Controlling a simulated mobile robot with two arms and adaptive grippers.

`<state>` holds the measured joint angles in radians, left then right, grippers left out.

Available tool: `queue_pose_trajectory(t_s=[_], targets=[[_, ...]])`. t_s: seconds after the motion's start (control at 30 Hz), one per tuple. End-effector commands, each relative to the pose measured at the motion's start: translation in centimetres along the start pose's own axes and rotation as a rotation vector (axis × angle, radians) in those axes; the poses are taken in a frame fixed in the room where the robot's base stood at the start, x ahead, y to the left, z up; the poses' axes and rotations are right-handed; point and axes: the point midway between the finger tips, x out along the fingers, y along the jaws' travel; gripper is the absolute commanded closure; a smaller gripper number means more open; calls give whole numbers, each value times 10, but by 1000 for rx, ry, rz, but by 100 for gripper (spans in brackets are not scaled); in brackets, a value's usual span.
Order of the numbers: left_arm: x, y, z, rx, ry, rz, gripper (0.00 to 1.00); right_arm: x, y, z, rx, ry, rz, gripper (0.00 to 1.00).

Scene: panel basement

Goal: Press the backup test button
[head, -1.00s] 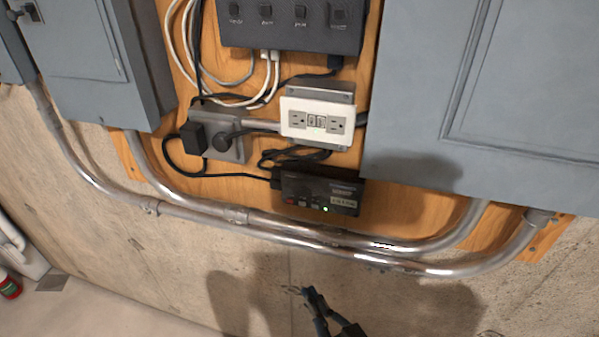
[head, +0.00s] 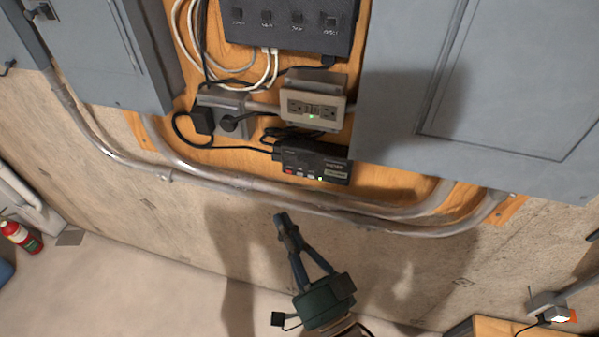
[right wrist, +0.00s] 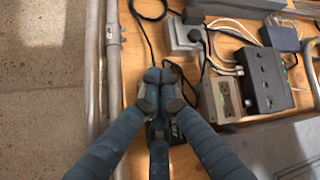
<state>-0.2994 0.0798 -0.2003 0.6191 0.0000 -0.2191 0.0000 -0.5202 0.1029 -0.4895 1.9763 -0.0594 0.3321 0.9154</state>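A small black box (head: 313,160) with a red button, several other small buttons and a lit light is fixed to the wooden board in the head view, below the outlet. The labels are too small to read, so I cannot tell which button is the backup test one. My right gripper (head: 281,219) is below the box and the conduits in the head view, fingertips together and pointing up, apart from the box. In the right wrist view its shut fingers (right wrist: 160,76) hide most of the small box. My left gripper is not in view.
Metal conduits (head: 250,186) cross below the box. A double outlet (head: 313,107), a plug box (head: 232,104), a larger black panel (head: 290,28) and cables surround it. Grey cabinets (head: 470,90) stand on both sides. A fire extinguisher (head: 20,235) is at far left.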

Motion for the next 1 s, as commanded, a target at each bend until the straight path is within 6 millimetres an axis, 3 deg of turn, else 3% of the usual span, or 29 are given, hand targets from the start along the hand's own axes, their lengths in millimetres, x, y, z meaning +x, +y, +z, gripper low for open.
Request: queue_pose_trajectory(t_s=[0.6, 1.0], targets=[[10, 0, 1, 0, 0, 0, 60, 50, 36, -37, -4, 0, -1, 100], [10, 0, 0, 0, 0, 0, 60, 61, 45, -45, -1, 0, 1, 100]])
